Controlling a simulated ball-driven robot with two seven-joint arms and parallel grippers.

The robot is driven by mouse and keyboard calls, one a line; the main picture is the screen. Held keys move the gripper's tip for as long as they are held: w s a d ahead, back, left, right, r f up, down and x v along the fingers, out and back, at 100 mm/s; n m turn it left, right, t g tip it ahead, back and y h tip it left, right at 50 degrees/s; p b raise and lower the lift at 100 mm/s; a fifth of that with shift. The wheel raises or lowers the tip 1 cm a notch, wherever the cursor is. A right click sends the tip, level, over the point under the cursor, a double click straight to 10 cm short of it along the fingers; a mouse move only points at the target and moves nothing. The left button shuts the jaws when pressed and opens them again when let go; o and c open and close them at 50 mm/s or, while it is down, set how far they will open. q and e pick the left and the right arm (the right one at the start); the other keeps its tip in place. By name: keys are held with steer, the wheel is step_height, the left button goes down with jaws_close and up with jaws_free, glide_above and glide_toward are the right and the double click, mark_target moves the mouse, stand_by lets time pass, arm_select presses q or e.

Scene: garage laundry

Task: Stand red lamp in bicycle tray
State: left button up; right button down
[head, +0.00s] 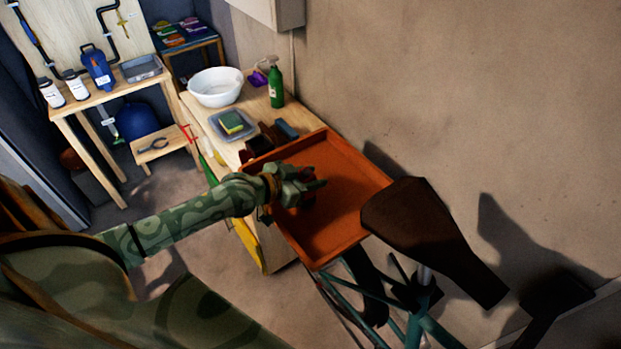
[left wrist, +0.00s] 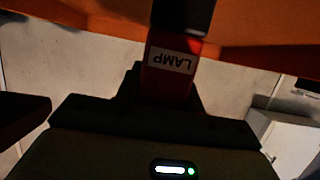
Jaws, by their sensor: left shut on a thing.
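The bicycle tray (head: 345,185) is a shallow orange tray with raised rims, mounted on the bicycle beside the saddle. My left gripper (head: 308,187) reaches over the tray's left part and is shut on the red lamp. In the left wrist view the red lamp (left wrist: 168,88) is between the fingers, with a white LAMP label that reads upside down. The orange tray (left wrist: 262,56) crosses the top of that view. In the head view the gripper mostly hides the lamp, so I cannot tell whether it touches the tray floor. My right gripper is not in view.
The dark saddle (head: 425,225) stands close to the tray's right side. Behind the tray is a wooden bench (head: 205,115) with a white basin (head: 215,87), a green spray bottle (head: 275,85) and a sponge (head: 231,122). The tray's middle and right floor look clear.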

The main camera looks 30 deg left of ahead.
arm_select(q)
steer(key=shift+r, duration=0.1)
steer(key=o, duration=0.9)
steer(key=shift+o, duration=0.8)
steer(key=shift+s+a+r, duration=0.1)
steer(key=shift+s+a, duration=0.05)
steer(key=shift+s, duration=0.2)
steer(key=p+v, duration=0.2)
steer(key=v, duration=0.9)
steer(key=shift+s+a, duration=0.1)
